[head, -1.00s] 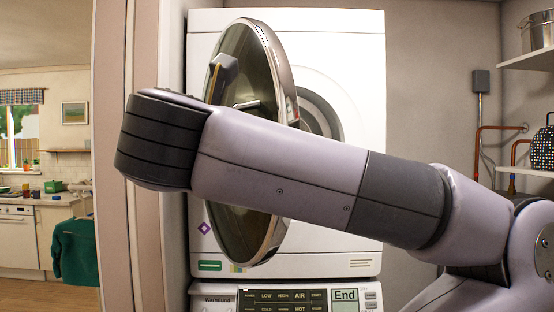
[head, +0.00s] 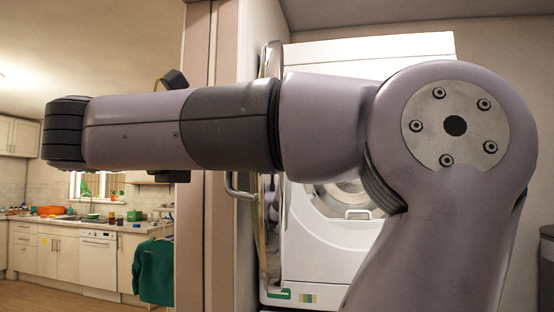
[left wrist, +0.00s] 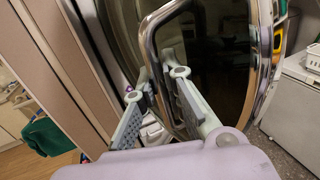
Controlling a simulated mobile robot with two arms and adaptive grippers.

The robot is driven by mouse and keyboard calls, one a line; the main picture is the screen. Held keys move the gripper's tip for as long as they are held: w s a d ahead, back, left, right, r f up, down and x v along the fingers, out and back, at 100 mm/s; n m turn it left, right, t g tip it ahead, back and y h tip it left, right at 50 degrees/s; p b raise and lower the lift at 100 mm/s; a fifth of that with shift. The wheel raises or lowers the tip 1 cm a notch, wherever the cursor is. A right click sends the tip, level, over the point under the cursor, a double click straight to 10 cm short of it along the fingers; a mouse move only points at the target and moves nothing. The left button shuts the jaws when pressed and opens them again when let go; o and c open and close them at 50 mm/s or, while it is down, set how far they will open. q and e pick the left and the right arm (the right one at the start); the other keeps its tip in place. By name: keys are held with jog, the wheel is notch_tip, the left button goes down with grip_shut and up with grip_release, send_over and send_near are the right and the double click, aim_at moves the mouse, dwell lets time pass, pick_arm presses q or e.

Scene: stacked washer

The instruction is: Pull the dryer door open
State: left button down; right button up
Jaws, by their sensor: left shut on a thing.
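The white dryer (head: 325,240) stands behind my arm in the head view. Its round door (head: 268,240) is swung out to the left and shows nearly edge-on, with the metal handle (head: 236,190) sticking out to its left. In the left wrist view the dark glass door with its chrome rim (left wrist: 262,60) fills the middle. My left gripper (left wrist: 157,85) is shut on the bar handle (left wrist: 148,42), which passes between its two fingers. My arm hides part of the door and dryer in the head view. My right gripper is not in view.
A wall edge (head: 225,90) stands just left of the open door. Beyond it is a kitchen with a dishwasher (head: 98,262) and a green cloth (head: 152,272). A white appliance (left wrist: 298,110) stands at the right in the left wrist view.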

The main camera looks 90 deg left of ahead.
pick_arm(q)
jog(key=shift+r, duration=0.25)
jog(key=c, duration=1.7)
grip_release()
jog(key=shift+d, duration=0.1)
jog(key=shift+o, duration=0.2)
jog(key=shift+f, duration=0.1)
jog(key=v, duration=1.2)
